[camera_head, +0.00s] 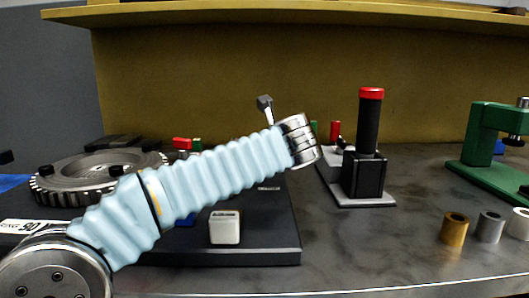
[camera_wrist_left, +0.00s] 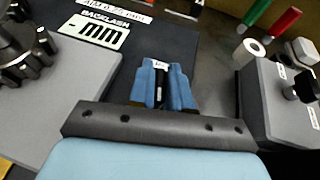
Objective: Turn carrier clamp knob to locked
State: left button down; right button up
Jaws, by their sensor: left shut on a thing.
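My left arm crosses the head view from the lower left, and its gripper is hidden there beyond the silver wrist. In the left wrist view my left gripper (camera_wrist_left: 162,90) has its blue fingers close together. They are shut on a narrow dark part with a pale top, which seems to be the carrier clamp knob (camera_wrist_left: 158,88). Most of it is hidden between the fingers, so I cannot read its turn position. The positioner's toothed dial (camera_head: 95,175) stands at the left, partly behind my arm. My right gripper is in neither view.
A black post with a red cap (camera_head: 370,120) stands right of my wrist. A green press (camera_head: 490,145) and small cylinders (camera_head: 454,228) are farther right. A white block (camera_head: 225,227) sits on the dark base. A grey box (camera_wrist_left: 285,105) is right of the fingers.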

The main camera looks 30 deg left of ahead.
pick_arm(q)
jog(key=shift+a+r+m+t+h+p, duration=0.1)
jog(key=shift+r+m+t+h+p, duration=0.15)
jog(key=shift+m+t+h+p, duration=0.45)
jog(key=shift+f+m+h, duration=0.2)
jog(key=shift+m+h, duration=0.2)
jog(key=shift+m, duration=0.1)
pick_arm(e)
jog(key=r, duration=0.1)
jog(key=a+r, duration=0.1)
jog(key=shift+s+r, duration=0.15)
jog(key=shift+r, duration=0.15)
pick_arm(q)
jog(key=c, duration=1.1)
grip_release()
jog(key=shift+c, duration=0.2)
